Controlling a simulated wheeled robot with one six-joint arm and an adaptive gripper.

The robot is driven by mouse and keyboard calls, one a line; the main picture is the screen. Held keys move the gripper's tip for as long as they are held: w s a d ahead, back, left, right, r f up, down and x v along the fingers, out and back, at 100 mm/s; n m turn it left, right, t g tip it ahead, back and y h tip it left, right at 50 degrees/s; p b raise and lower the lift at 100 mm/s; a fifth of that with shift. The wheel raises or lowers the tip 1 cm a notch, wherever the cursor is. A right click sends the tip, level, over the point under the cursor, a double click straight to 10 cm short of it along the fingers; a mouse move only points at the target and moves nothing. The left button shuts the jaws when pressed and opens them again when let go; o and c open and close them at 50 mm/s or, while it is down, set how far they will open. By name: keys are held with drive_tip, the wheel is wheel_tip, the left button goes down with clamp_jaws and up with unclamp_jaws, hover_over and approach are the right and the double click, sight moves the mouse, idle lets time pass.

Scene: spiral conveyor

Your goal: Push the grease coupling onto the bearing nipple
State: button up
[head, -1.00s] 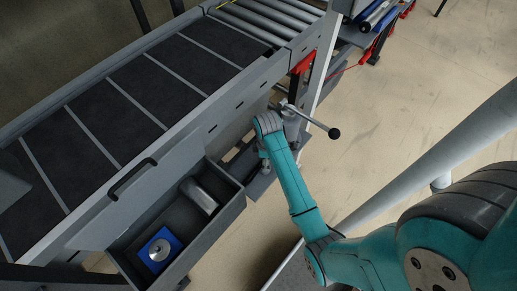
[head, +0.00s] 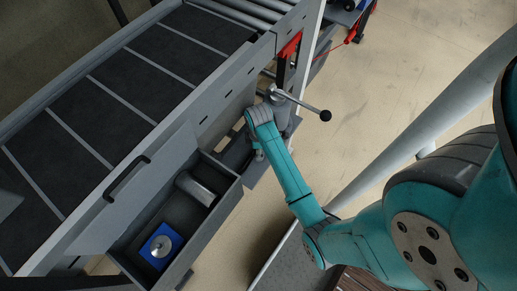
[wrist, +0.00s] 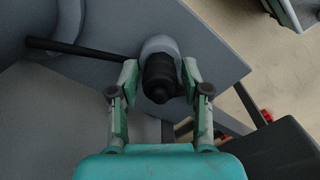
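A dark ribbed grease coupling (wrist: 158,72) sits between the fingertips of my gripper (wrist: 159,82) in the wrist view. The fingers appear closed against both its sides. Behind it is a rounded light grey part (wrist: 160,45) on a grey plate; the coupling overlaps it. I cannot tell how far the two are joined, and no nipple shows clearly. In the head view my arm reaches down beside the conveyor frame, and its wrist hides most of the gripper.
A lever with a black knob (head: 325,115) projects right beside my wrist. An open grey drawer (head: 206,226) holds a blue block (head: 160,245) with a metal disc and a grey curved part (head: 196,188). A dark rod (wrist: 80,48) runs left of the coupling.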

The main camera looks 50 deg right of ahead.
drive_tip(key=shift+o, duration=0.4)
wheel_tip(320, 180, up, 8)
drive_tip(key=shift+f, duration=0.25)
idle(0.6)
